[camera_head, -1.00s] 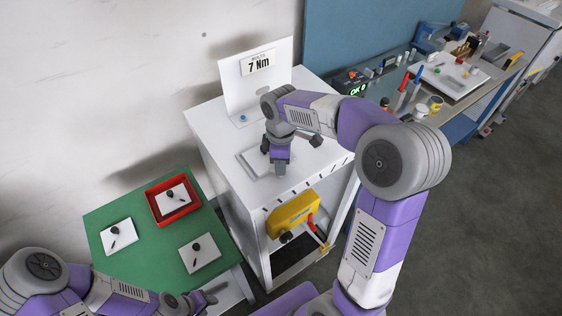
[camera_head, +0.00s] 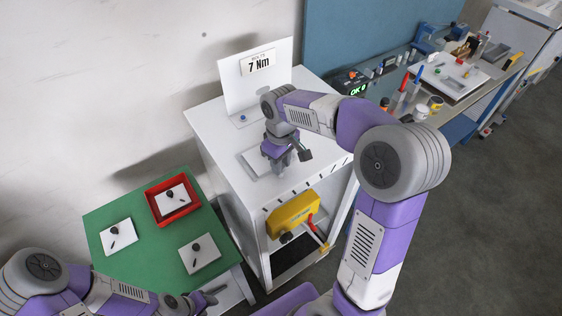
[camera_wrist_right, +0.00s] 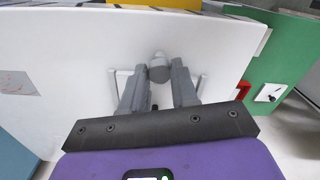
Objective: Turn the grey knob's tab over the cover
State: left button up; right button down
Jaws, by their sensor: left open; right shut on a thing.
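The grey knob (camera_wrist_right: 158,70) shows in the right wrist view between the fingers of my right gripper (camera_wrist_right: 157,78), which is shut on it. In the head view my right gripper (camera_head: 279,168) points down over the white cabinet top and hides the knob. A light grey plate, probably the cover (camera_head: 252,163), lies flat under it; its edges show on both sides of the fingers in the wrist view (camera_wrist_right: 202,86). I cannot make out the knob's tab. My left gripper (camera_head: 210,297) is open and empty at the bottom, beside the green table.
The green table (camera_head: 150,262) holds a red tray (camera_head: 154,208) and white plates with black knobs. A cluttered bench (camera_head: 480,95) stands at the right.

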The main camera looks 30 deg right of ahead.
jog(key=shift+r, duration=0.1)
dwell(0.3)
jog(key=c, duration=0.9)
grip_release()
jog(key=shift+o, duration=0.2)
notch_tip(320, 180, up, 8)
jog(key=shift+f, duration=0.25)
